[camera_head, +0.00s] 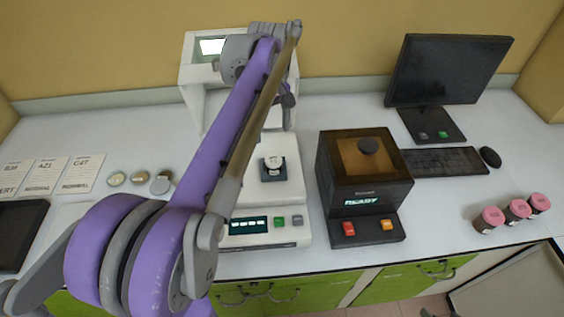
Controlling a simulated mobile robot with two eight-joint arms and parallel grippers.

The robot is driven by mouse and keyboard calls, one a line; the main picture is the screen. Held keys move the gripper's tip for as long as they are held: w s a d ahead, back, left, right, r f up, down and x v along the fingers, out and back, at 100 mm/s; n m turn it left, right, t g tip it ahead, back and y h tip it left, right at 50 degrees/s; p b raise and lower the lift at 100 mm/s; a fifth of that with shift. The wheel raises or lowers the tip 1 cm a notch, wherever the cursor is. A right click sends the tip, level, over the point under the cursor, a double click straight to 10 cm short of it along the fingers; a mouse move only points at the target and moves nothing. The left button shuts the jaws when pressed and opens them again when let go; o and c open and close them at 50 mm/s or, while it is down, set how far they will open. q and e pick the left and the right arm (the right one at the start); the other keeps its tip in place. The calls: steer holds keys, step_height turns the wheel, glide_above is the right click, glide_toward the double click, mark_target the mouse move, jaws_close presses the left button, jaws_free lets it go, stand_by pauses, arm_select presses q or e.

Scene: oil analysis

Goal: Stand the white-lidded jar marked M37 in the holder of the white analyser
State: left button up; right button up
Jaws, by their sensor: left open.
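The white analyser (254,205) stands on the bench in the middle, partly behind my left arm. A small white-lidded jar (273,161) stands upright in its dark square holder (273,176). A dark mark shows on the lid, too small to read as M37. My left arm crosses the picture from the lower left to the top centre. My left gripper (288,100) is mostly hidden behind the arm, above and beyond the jar, apart from it. It is open, and I see nothing in it. My right gripper is out of view.
A black device (366,184) with red and orange buttons stands right of the analyser. Three pink-lidded jars (515,209) stand at the right edge. A monitor (450,70), keyboard (443,161) and mouse (490,157) are behind.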

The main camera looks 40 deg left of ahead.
arm_select(q)
steer(key=s+d+f+m+t, duration=0.2)
steer(key=s+d+f+m, duration=0.2)
steer(key=d+f, duration=0.1)
steer(key=s+d+f+m+t, duration=0.2)
steer(key=s+d+f+m, duration=0.3)
steer(key=d, duration=0.1)
steer(key=s+d+f+m+t, duration=0.1)
steer(key=s+d+f+m, duration=0.3)
steer(key=s+d+f, duration=0.1)
steer(key=shift+d+f+t, duration=0.15)
steer(key=shift+d+t, duration=0.15)
steer(key=shift+t, duration=0.1)
